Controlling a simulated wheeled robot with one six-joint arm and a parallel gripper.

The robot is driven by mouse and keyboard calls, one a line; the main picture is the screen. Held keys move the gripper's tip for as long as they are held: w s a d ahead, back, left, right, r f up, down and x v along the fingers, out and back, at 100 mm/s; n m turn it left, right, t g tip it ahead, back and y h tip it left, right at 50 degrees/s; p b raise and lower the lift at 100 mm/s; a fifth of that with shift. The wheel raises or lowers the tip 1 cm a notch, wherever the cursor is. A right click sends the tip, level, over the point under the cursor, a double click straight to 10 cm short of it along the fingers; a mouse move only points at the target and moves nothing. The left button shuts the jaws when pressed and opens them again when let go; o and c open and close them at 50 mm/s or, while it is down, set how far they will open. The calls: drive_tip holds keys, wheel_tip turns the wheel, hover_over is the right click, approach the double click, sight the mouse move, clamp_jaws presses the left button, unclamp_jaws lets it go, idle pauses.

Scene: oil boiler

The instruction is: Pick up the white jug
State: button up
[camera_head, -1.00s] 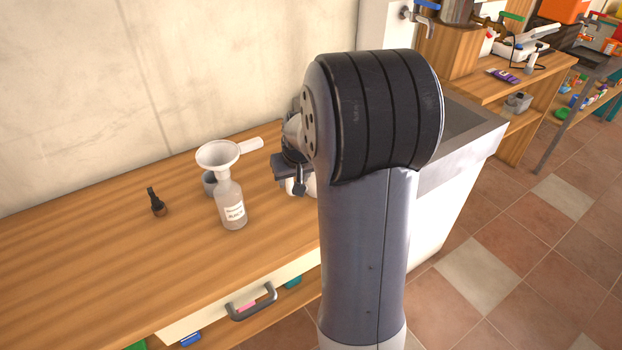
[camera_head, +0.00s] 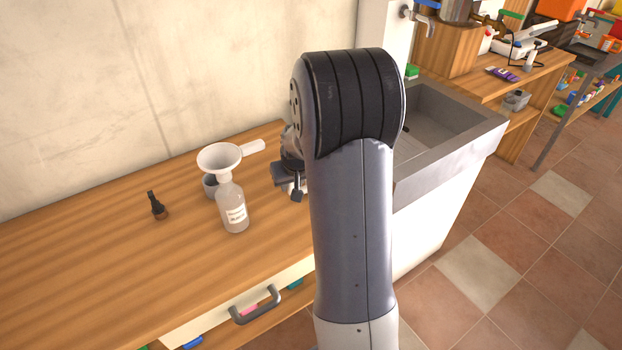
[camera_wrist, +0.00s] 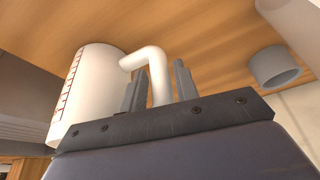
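The white jug (camera_wrist: 85,95) with red marks is at the left of the wrist view, against the wooden counter. Its curved handle (camera_wrist: 158,75) lies in the gap between the two fingers of my gripper (camera_wrist: 160,88). The fingers stand apart with the handle between them; I cannot make out firm contact on both sides. In the head view my gripper (camera_head: 291,182) is low over the counter, left of my arm. Only a small white bit of the jug shows there; my gripper and arm hide the rest.
A labelled bottle (camera_head: 234,210), a white funnel (camera_head: 219,157), a grey cup (camera_head: 210,185) and a small dark bottle (camera_head: 158,206) stand on the counter (camera_head: 90,255) to the left. The grey cup also shows in the wrist view (camera_wrist: 275,70). A sink (camera_head: 440,125) is at right.

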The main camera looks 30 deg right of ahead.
clamp_jaws()
drive_tip(key=shift+r, duration=0.15)
idle(0.4)
